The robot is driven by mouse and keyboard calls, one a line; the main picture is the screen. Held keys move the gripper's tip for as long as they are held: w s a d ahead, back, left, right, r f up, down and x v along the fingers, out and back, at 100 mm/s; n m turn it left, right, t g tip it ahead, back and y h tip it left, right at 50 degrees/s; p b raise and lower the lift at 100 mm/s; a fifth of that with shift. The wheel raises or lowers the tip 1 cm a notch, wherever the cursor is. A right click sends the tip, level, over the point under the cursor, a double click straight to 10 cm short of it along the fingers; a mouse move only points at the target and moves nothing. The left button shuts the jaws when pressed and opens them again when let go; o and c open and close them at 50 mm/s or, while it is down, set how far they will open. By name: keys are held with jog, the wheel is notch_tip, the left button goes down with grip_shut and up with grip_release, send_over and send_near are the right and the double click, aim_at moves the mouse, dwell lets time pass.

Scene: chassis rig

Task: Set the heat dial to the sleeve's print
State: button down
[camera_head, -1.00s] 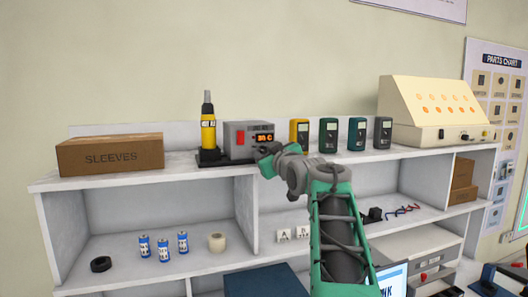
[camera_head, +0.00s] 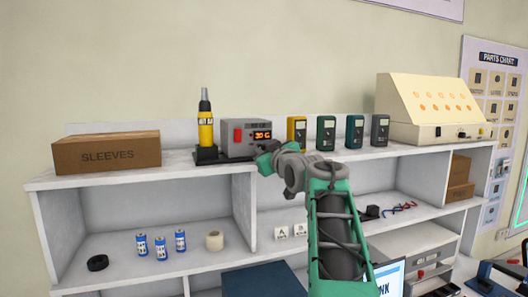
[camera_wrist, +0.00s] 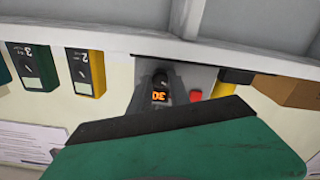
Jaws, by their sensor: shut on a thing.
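The grey heat station (camera_head: 240,131) stands on the top shelf, with a red switch (camera_head: 238,135) and an orange display (camera_head: 262,135) that appears to read 30 C. The yellow heat tool (camera_head: 206,132) stands upright in a dark base beside it. My gripper (camera_head: 264,147) is at the lower right of the station's front. In the wrist view my gripper (camera_wrist: 158,88) is shut on the dark dial (camera_wrist: 160,77), and the lit display (camera_wrist: 158,96) shows upside down between the fingers. The closed SLEEVES box (camera_head: 108,153) is at the left; no sleeve print is readable.
Several meters (camera_head: 326,132) stand right of the station, the yellow one (camera_head: 297,130) closest to my gripper. A cream panel box (camera_head: 432,108) stands farther right. The top shelf's front edge passes under my wrist.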

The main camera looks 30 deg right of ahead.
jog(key=shift+r, duration=0.1)
jog(key=m+b, duration=0.1)
jog(key=m, duration=0.3)
jog(key=shift+r+m+b, duration=0.15)
jog(key=shift+m+b, duration=0.3)
jog(key=shift+m, duration=1.75)
jog(key=shift+s, duration=0.1)
jog(key=c, duration=1.2)
grip_release()
